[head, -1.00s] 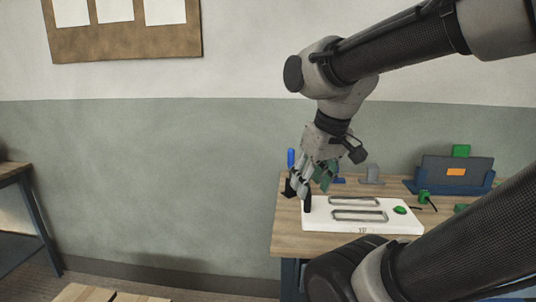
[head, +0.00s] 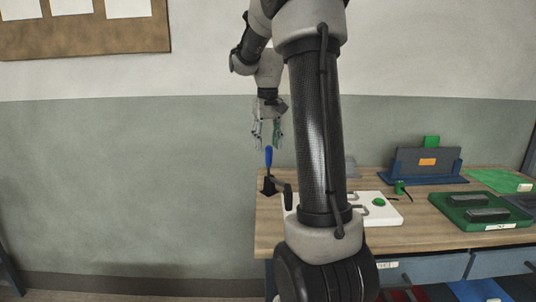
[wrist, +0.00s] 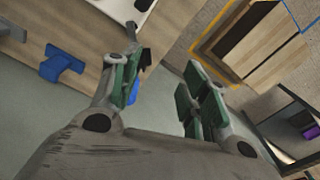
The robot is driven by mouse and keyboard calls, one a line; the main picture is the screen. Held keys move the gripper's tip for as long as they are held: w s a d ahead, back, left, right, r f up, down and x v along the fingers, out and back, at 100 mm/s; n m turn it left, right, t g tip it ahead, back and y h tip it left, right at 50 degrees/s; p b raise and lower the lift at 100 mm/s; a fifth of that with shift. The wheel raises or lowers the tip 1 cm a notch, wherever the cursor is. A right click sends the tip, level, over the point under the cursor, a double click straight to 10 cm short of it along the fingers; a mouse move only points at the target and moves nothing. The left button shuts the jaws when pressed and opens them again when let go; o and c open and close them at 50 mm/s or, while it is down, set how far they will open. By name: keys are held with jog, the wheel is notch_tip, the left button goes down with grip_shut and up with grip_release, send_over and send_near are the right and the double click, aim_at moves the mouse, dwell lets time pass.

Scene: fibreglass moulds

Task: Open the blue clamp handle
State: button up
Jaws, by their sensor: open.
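The blue clamp handle (head: 268,157) stands upright on a black clamp base (head: 268,187) at the left end of the table. A dark clamp arm (head: 287,193) reaches from the base to the edge of the white board (head: 384,209). My gripper (head: 267,147) is open, points down and is just above the handle's top. In the wrist view, my gripper (wrist: 163,70) has its green-padded fingers apart. A bit of the blue handle (wrist: 133,92) shows beside the left finger, mostly hidden by it. I cannot tell whether they touch.
My arm covers much of the white board in the head view. A green part (head: 379,201) lies on the board. A blue stand with a grey panel (head: 425,162) and a green mould (head: 482,211) are to the right. A blue bracket (wrist: 60,64) shows in the wrist view.

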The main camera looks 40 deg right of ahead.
aim_at(269, 146)
jog(key=w+d, duration=0.2)
jog(key=w, duration=0.1)
jog(key=w+d, duration=0.3)
jog(key=shift+w+d, duration=0.15)
jog(key=shift+d, duration=0.15)
notch_tip(269, 146, down, 7)
jog(key=shift+f, duration=0.2)
grip_shut()
